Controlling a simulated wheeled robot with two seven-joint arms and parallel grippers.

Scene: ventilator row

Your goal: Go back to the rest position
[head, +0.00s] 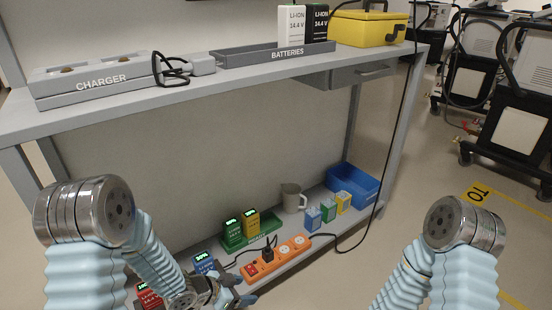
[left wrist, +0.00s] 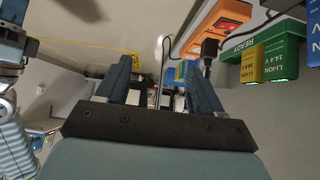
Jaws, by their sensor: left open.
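My left gripper (head: 240,299) is low in the head view, at the front of the bench's lower shelf, near the orange power strip (head: 275,258). In the left wrist view its two dark blue fingers (left wrist: 160,88) stand apart, with nothing held between them. A blue battery (head: 205,263) is just behind it, and a red battery (head: 148,294) is to its left, partly hidden by my arm. My right arm shows at the lower right of the head view, but its gripper is out of frame.
On the lower shelf are a green READY tray (head: 238,241) with two batteries, a grey mug (head: 292,198), small coloured boxes and a blue bin (head: 352,186). The upper top holds a charger (head: 95,82) and a BATTERIES tray (head: 240,60).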

